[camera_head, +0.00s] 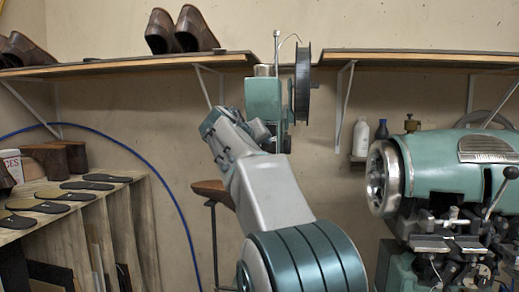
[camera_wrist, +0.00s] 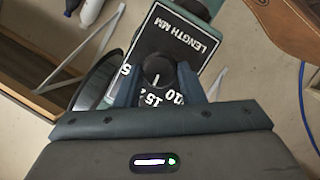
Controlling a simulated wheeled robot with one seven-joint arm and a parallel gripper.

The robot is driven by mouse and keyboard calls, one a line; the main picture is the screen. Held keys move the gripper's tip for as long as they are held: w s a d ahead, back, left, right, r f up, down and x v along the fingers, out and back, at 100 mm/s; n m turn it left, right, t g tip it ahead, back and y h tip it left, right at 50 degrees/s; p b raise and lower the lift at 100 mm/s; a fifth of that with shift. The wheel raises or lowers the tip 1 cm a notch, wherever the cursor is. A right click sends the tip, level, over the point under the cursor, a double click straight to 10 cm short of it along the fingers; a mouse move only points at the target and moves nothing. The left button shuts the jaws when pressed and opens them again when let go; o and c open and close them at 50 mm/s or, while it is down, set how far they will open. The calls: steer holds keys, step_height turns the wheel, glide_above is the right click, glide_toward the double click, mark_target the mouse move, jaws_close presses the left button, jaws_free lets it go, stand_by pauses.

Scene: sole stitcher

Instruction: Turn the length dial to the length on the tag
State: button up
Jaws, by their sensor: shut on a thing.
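The black length dial plate (camera_wrist: 172,42), lettered "LENGTH MM", shows upside down in the wrist view, with white numbers such as 5, 10 and 15 around the dial. Its round black knob (camera_wrist: 158,70) has a white pointer line directed toward the lower part of the scale. My gripper (camera_wrist: 159,84) is shut on the knob, one finger on each side. The fingers and palm cover part of the scale. In the head view the teal stitcher head (camera_head: 263,100) stands behind my arm, and the dial is hidden. I see no readable length tag.
A black wheel (camera_head: 302,85) is mounted right beside the stitcher head. A wall shelf (camera_head: 130,64) with brown shoes (camera_head: 180,31) is behind at left. A teal machine (camera_head: 440,165) stands at right. Soles (camera_head: 65,195) lie on a wooden rack at left.

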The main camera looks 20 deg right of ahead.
steer(key=shift+a+f+n+h+b, duration=0.1)
steer(key=shift+n+h+b, duration=0.35)
steer(key=shift+n, duration=0.45)
steer(key=shift+h, duration=0.25)
steer(key=o, duration=1)
steer(key=shift+c, duration=0.2)
steer(key=b+v, duration=0.2)
steer(key=v, duration=1.1)
steer(key=shift+a+r+b, duration=0.35)
steer(key=shift+b, duration=0.05)
steer(key=shift+s+f, duration=0.1)
